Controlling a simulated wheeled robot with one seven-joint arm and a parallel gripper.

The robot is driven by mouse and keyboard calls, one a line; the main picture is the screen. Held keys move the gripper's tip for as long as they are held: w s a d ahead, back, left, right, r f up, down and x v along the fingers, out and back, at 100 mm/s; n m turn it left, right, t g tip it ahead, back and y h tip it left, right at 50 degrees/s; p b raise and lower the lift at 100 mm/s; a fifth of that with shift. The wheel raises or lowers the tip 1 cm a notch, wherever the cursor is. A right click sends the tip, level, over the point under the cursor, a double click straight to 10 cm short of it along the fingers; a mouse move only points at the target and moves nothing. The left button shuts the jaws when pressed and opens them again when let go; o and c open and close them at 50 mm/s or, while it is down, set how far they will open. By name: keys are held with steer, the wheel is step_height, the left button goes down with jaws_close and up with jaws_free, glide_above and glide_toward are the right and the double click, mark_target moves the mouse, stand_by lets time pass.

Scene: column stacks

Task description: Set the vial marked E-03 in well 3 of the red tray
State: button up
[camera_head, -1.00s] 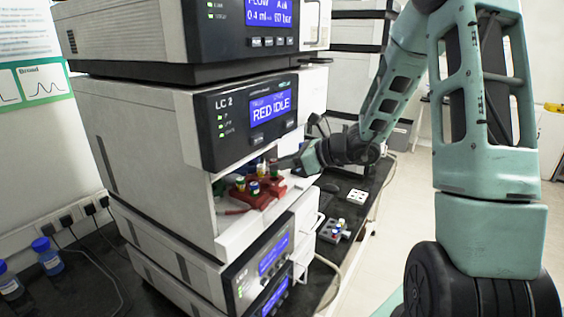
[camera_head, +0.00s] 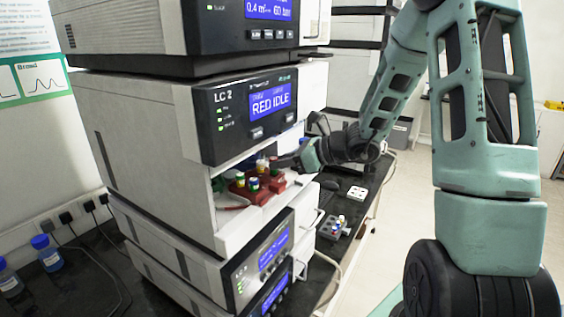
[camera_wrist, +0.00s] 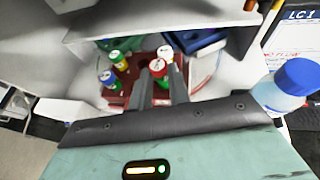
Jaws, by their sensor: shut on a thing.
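The red tray (camera_head: 264,195) sits on the open shelf of the LC 2 unit, and part of it shows in the wrist view (camera_wrist: 116,101). Several capped vials stand in it, including one with a green cap (camera_wrist: 117,57) and another at the left (camera_wrist: 108,78). My gripper (camera_wrist: 160,82) is over the tray's right side, shut on a vial with a red-and-white cap (camera_wrist: 157,67). A white-topped vial (camera_wrist: 165,51) stands just behind it. The labels and well numbers are too small to read. I cannot tell whether the held vial's base touches the tray. My gripper in the head view (camera_head: 287,161) comes in from the right.
The LC 2 housing (camera_head: 245,115) overhangs the shelf closely. A blue tray (camera_wrist: 205,42) lies behind the red one. A blue-capped bottle (camera_wrist: 290,82) stands right in the wrist view. A grey rack with vials (camera_head: 333,229) and a white block (camera_head: 357,194) lie on the bench.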

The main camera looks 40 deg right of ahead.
steer(key=shift+f+b, duration=0.7)
steer(key=shift+f, duration=0.1)
stand_by(0.5)
steer(key=o, duration=0.8)
steer(key=shift+o, duration=0.2)
steer(key=b+v, duration=0.3)
steer(key=v, duration=1.4)
steer(key=shift+s+d, duration=0.2)
